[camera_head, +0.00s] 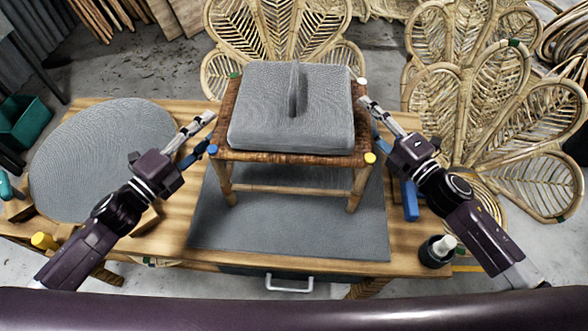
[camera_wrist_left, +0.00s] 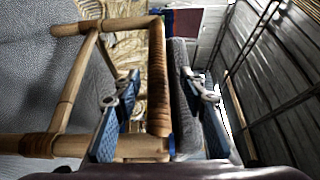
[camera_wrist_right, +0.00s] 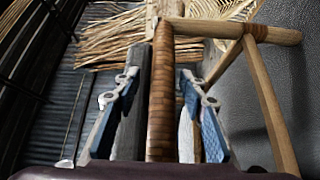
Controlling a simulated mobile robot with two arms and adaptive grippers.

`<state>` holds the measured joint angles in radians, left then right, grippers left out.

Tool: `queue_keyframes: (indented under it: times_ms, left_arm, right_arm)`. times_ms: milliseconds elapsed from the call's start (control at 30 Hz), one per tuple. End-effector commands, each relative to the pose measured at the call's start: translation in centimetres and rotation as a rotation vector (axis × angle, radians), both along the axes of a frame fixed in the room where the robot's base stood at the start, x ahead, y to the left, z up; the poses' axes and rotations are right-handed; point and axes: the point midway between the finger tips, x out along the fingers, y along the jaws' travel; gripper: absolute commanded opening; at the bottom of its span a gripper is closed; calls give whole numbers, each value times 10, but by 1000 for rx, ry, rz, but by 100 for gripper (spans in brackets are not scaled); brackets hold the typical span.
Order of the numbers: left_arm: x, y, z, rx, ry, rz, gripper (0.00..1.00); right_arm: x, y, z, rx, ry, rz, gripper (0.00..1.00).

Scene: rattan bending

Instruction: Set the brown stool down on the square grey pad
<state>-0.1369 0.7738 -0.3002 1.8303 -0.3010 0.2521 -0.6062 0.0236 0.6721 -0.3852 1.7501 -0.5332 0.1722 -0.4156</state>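The brown stool (camera_head: 262,159) has a woven rattan seat frame, wooden legs and coloured corner caps. A grey cushion (camera_head: 270,125) with an upright fin covers the seat. My left gripper (camera_head: 207,132) is at the stool's left side, its spread fingers on either side of the woven rail (camera_wrist_left: 158,80). My right gripper (camera_head: 372,120) is likewise around the right rail (camera_wrist_right: 161,95). Gaps show between fingers and rails. The rear legs are mostly hidden.
The pad lies on a wooden table (camera_head: 170,225). A round grey mat (camera_head: 95,150) covers its left part. A blue object (camera_head: 410,200) and a dark cup (camera_head: 436,252) are at right. Rattan chairs (camera_head: 490,110) stand behind and to the right.

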Motion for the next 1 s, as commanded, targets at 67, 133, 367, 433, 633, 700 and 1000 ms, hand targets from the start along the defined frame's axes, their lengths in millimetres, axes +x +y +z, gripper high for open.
queue_keyframes:
  times_ms: [67, 133, 367, 433, 633, 700, 1000]
  left_arm:
    - [-12, 8, -2, 0, 4, 0, 39]
    - [-21, 14, -2, 1, 4, 1, 39]
    - [-44, 30, -1, 0, 2, 1, 39]
    - [-48, 33, -1, 0, 2, 1, 39]
    - [-54, 37, 0, 1, -1, 0, 39]
    - [-54, 38, 0, 0, -1, 0, 39]
    - [-54, 38, 0, 1, -1, 0, 39]
  right_arm:
    - [0, 0, 0, 0, 0, 0, 39]
    - [0, 0, 0, 0, 0, 0, 39]
    - [0, 0, 0, 0, 0, 0, 39]
    - [0, 0, 0, 0, 0, 0, 39]
    - [-2, -1, -1, 0, 1, 0, 39]
    - [-6, -4, -1, 0, 2, -1, 39]
    - [-44, -27, -2, 0, 4, 0, 39]
